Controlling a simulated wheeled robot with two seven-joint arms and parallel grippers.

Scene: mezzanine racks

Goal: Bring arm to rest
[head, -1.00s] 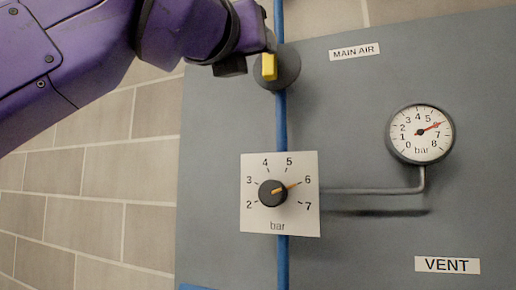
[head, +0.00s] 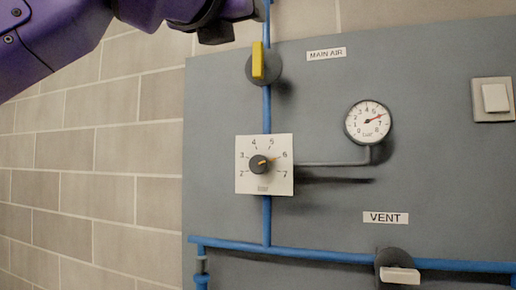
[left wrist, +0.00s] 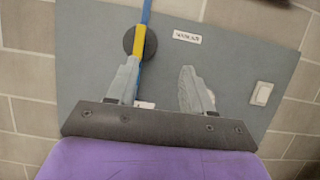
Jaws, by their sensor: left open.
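My left arm (head: 60,35) comes in at the top left in purple, with its dark gripper end at the top edge. In the left wrist view my left gripper (left wrist: 160,82) has its two grey fingers apart with nothing held between them. The yellow main air handle (head: 258,60) stands upright, in line with the blue pipe, below and right of the gripper end. In the wrist view the yellow handle (left wrist: 139,43) shows just beyond the left finger; contact cannot be told. My right gripper is not in view.
A brick wall (head: 90,160) lies left.

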